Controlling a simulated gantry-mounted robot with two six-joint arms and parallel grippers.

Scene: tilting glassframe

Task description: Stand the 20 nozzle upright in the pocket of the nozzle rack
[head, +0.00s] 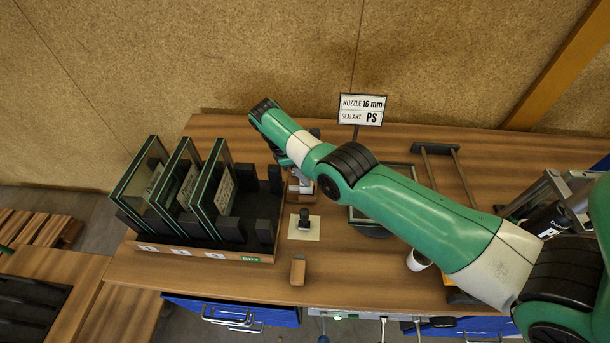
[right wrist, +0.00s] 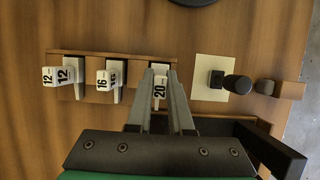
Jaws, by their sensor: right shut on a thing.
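The white nozzle marked 20 (right wrist: 159,92) shows in the right wrist view between the fingers of my right gripper (right wrist: 160,72), which is shut on it. The wooden nozzle rack (right wrist: 90,66) lies under the fingers, with the 20 nozzle over its right end. I cannot tell whether the nozzle's lower end is inside the pocket. White nozzles marked 12 (right wrist: 66,74) and 16 (right wrist: 114,80) are at the rack's left and middle places. In the head view my right arm covers most of the rack (head: 300,196). My left gripper is not in view.
A pale square sheet (head: 303,227) with a dark fitting on it lies just in front of the rack. A small wooden block (head: 298,270) stands near the table's front edge. A dark stand with glass panes (head: 206,190) is to the left. A sign (head: 361,109) stands behind.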

